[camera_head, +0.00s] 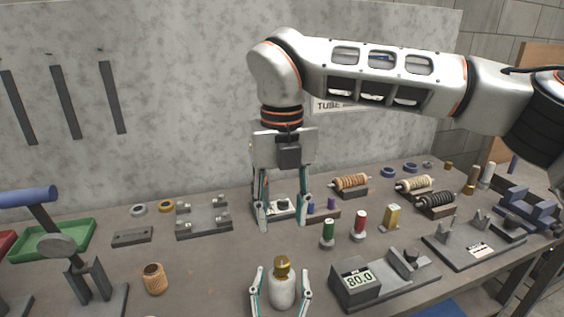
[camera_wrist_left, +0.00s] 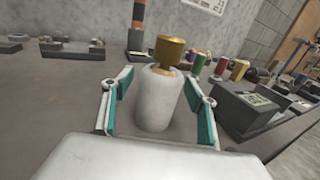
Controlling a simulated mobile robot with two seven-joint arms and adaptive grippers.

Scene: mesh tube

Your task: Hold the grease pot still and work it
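The grease pot (camera_head: 283,292) is a white rounded body with a brass top, standing upright at the front middle of the table. In the left wrist view the pot (camera_wrist_left: 157,100) stands between my left fingers, with its brass cap (camera_wrist_left: 170,50) above them. My left gripper (camera_head: 281,288) is open around the pot, with a gap visible on each side. My right gripper (camera_head: 283,218) is open and empty, pointing down behind the pot in the head view. Its fingertips are close to small items at the back, partly hiding them.
A box reading 80.0 (camera_head: 356,285) stands right of the pot. Green (camera_head: 328,234) and red (camera_head: 359,225) spools stand behind it. Bare table lies between the cylinder and the pot.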

